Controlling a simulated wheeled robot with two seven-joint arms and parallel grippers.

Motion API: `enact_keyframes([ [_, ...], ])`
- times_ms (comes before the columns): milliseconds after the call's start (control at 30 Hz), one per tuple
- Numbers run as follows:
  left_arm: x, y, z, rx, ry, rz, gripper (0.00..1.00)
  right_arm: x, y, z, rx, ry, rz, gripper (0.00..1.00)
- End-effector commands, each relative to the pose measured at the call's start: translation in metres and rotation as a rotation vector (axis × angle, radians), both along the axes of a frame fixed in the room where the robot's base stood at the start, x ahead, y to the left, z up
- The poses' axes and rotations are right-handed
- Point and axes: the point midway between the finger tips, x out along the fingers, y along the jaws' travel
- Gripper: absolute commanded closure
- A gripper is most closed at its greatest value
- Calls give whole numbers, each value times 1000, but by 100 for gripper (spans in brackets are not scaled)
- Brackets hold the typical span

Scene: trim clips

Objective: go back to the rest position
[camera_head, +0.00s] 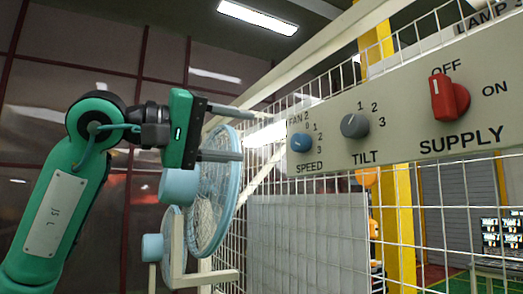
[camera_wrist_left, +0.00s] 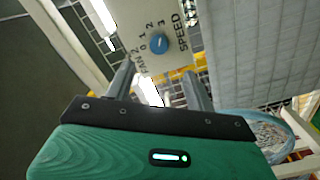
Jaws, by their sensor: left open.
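My left gripper (camera_head: 238,133) is open and empty, in front of the grey control panel (camera_head: 400,150), just left of the blue FAN SPEED knob (camera_head: 300,141). In the left wrist view its two fingers (camera_wrist_left: 158,80) stand apart, and the blue knob (camera_wrist_left: 159,44) shows beyond them with a clear gap. Nothing is between the fingers. I cannot tell which number the blue knob points at. My right gripper is in neither view.
A grey TILT knob (camera_head: 354,125) and a red SUPPLY knob (camera_head: 449,97), its handle upright towards OFF, are on the panel. Blue fans (camera_head: 213,200) stand behind and below my left gripper. A white wire fence (camera_head: 300,200) runs beneath the panel.

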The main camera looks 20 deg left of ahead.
Motion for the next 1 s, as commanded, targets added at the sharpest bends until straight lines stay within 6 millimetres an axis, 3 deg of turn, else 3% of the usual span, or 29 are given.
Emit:
enact_keyframes([
  [200, -14, 11, 0, -1, -1, -1, 45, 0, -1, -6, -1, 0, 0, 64],
  [767, -15, 11, 0, -1, 2, -3, 45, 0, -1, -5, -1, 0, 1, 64],
  [867, -10, 3, -7, -18, 19, -35, 45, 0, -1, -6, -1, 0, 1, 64],
  [1000, 3, -29, -32, -108, 94, -169, 45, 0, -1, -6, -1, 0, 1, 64],
])
